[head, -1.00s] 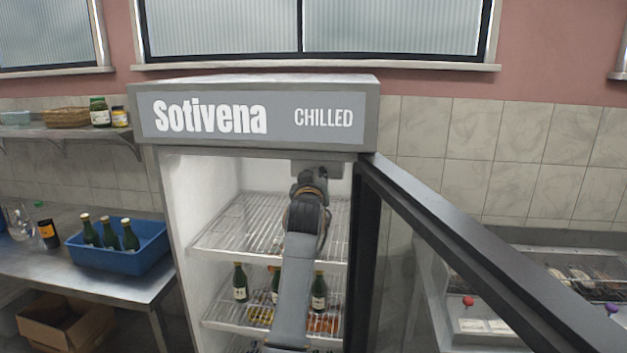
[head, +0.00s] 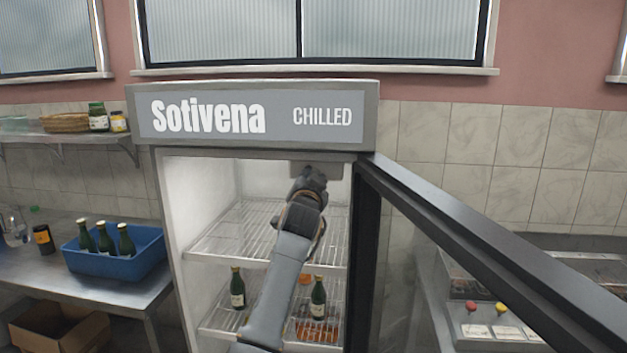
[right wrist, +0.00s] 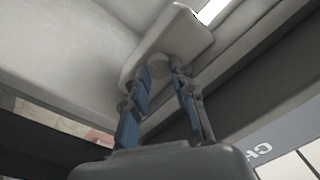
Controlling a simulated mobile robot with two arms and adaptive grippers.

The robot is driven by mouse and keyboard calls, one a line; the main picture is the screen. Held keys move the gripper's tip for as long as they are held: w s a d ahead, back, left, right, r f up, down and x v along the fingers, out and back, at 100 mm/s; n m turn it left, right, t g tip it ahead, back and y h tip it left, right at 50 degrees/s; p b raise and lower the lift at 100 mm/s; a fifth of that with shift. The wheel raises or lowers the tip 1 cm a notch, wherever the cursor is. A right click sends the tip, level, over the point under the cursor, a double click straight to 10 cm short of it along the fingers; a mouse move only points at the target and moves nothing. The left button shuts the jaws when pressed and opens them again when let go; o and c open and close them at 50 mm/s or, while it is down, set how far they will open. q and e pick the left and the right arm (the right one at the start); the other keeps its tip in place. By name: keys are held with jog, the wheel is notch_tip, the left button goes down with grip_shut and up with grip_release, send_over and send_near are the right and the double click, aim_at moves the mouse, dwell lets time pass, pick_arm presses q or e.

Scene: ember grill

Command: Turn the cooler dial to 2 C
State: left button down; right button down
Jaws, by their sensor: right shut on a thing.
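The cooler (head: 168,210) stands with its glass door (head: 440,215) swung open to the right. My right gripper (head: 312,172) reaches up inside, near the top of the opening. In the right wrist view its two fingers (right wrist: 162,82) are closed on the round pale dial (right wrist: 159,66) under a light grey housing (right wrist: 180,38) at the cooler's ceiling. The housing also shows partly in the head view (head: 332,171). The dial's markings are not visible, so its setting cannot be read. My left gripper is not in view.
Wire shelves (head: 225,245) with green bottles (head: 318,297) lie below my arm. The open door's frame (head: 470,240) is close on the right. A blue crate (head: 110,266) of bottles stands on the steel table at left.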

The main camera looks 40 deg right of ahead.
jog(key=shift+r+m, duration=0.1)
jog(key=shift+m, duration=0.2)
dwell(0.4)
jog(key=c, duration=1.2)
grip_release()
jog(key=shift+o, duration=0.7)
jog(key=shift+w+d+f, duration=0.15)
jog(key=shift+w+f, duration=0.1)
jog(key=shift+s+r, duration=0.1)
jog(key=shift+s, duration=0.05)
